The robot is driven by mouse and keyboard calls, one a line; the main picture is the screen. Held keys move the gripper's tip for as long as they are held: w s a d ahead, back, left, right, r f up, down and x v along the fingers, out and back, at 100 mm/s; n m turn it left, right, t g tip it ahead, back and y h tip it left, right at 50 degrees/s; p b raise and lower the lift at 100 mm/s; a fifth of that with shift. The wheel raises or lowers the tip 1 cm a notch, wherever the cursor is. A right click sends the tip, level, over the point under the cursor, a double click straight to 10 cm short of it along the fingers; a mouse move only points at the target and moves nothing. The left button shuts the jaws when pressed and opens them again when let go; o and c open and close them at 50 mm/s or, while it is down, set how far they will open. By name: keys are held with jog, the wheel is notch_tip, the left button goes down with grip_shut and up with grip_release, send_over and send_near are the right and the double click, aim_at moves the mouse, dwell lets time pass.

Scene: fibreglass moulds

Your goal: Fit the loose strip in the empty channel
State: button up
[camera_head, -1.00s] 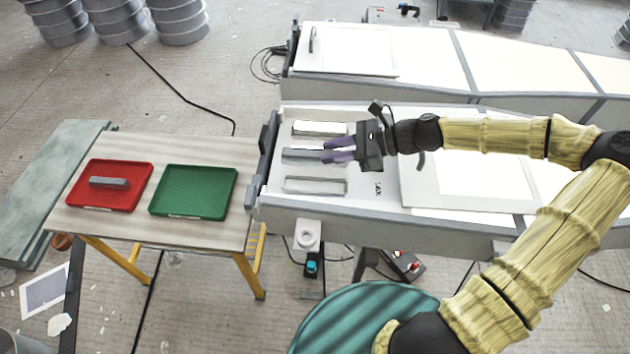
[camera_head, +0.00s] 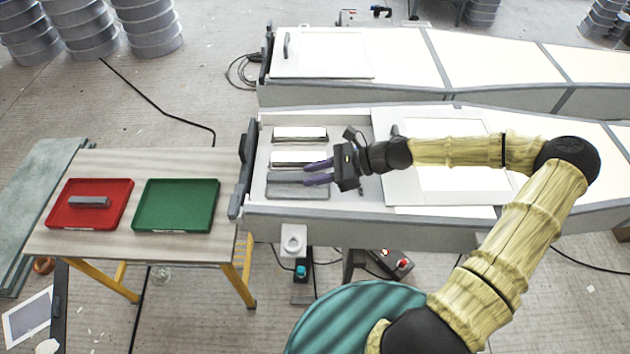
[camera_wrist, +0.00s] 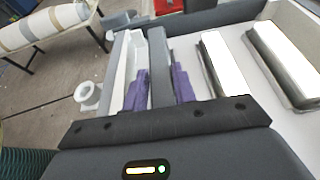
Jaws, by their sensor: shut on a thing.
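My gripper (camera_head: 318,172), with purple fingers, is shut on a grey strip (camera_head: 290,191). In the wrist view the strip (camera_wrist: 158,62) lies lengthwise between the two fingertips (camera_wrist: 160,86). In the wrist view a pale channel (camera_wrist: 121,62) shows just left of the strip. I cannot tell whether the strip touches it. The far slot (camera_head: 300,134) and middle slot (camera_head: 294,158) show white-topped, grey-sided pieces.
A red tray (camera_head: 118,213) holding a grey bar (camera_head: 89,202) and an empty green tray (camera_head: 176,205) sit on the table (camera_head: 100,243) at left. A white framed plate (camera_head: 395,190) lies on the mould beside my arm. A second mould (camera_head: 400,96) stands behind.

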notch_tip(320, 180, down, 4)
jog(key=shift+r, duration=0.25)
jog(key=o, duration=1)
jog(key=shift+o, duration=0.2)
jog(key=b+v, duration=0.1)
jog(key=v, duration=1.1)
jog(key=shift+d, duration=0.1)
jog(key=shift+s+f, duration=0.1)
jog(key=shift+s, duration=0.05)
